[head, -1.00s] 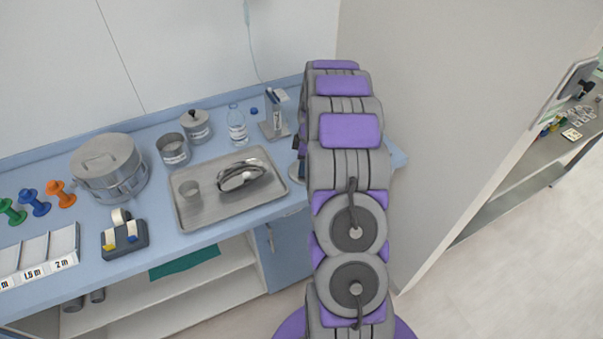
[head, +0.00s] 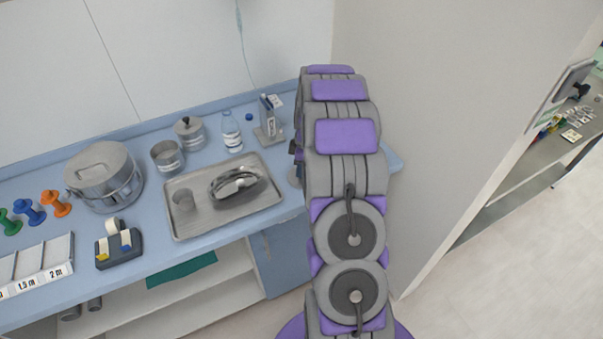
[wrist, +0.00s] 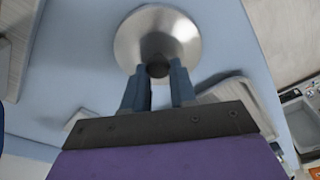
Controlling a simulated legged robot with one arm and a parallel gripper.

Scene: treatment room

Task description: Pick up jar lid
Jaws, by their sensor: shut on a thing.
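The jar lid (wrist: 150,38) is a round, shiny metal disc with a dark knob, in the wrist view at the top middle. My gripper (wrist: 159,76) is shut on the lid's knob, with one blue-grey finger on either side. The wrist view does not clearly show whether the lid touches the blue counter or is just above it.
The blue counter (head: 226,238) holds a steel tray (head: 215,218) with a cup and a kidney dish, an open metal jar (head: 167,159), a lidded jar (head: 190,134), a bottle (head: 231,134), a dispenser stand (head: 268,126) and a large pot (head: 103,180). A wall (head: 400,120) stands right.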

